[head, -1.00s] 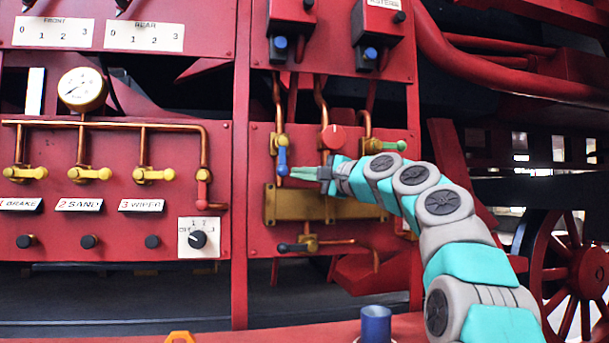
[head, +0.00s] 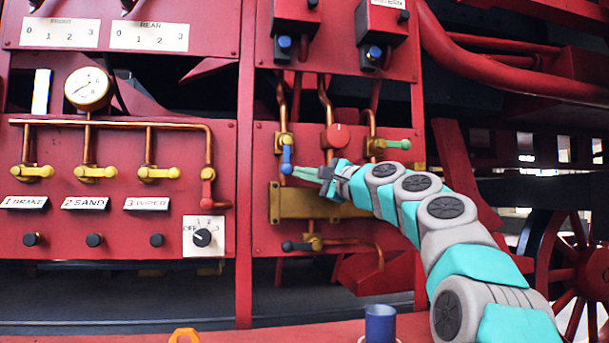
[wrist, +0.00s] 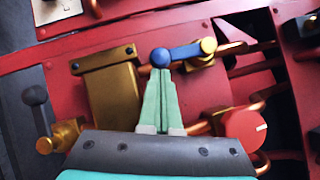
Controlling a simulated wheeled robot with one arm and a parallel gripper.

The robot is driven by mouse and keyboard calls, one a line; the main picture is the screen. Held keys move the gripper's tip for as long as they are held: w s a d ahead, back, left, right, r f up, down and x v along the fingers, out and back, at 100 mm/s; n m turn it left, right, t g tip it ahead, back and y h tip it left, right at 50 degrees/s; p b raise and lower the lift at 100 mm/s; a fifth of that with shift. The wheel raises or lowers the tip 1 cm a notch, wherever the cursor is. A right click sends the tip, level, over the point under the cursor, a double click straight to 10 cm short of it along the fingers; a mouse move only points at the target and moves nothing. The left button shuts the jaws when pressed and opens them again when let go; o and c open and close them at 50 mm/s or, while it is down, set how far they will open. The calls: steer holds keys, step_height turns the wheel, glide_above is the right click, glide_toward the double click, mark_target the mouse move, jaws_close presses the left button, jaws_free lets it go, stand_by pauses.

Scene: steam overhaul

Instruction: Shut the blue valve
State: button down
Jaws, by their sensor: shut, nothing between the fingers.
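The blue valve's handle (head: 287,158) hangs almost straight down from its brass body (head: 284,142), in line with the copper pipe above it. In the wrist view the blue handle (wrist: 183,52) runs from a yellow hub to a round blue end. My gripper (head: 293,171) is shut and empty, reaching in from the right at the handle's lower end. In the wrist view its fingertips (wrist: 160,72) are right at the blue end. I cannot tell whether they touch it.
A red knob (head: 336,136) and a green-handled valve (head: 397,144) sit to the right. A brass block (head: 303,203) lies behind and below my fingers. A dark-handled valve (head: 297,246) is lower down. A blue cup (head: 380,324) stands in front.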

steer(key=shift+a+m, duration=0.2)
steer(key=shift+m, duration=0.2)
steer(key=s+a+r+m+t+h+b, duration=0.1)
steer(key=a+m+t+h, duration=0.4)
steer(key=m, duration=0.7)
steer(key=s+a+r+m+t+h+b, duration=0.2)
steer(key=m+h, duration=0.5)
steer(key=m, duration=0.6)
steer(key=shift+a+r+m+t+b, duration=0.3)
steer(key=shift+a+r+t+b, duration=0.35)
steer(key=shift+a+t+b, duration=0.8)
steer(key=shift+a+t+p, duration=0.2)
steer(key=shift+t+p, duration=0.15)
steer(key=shift+t, duration=0.1)
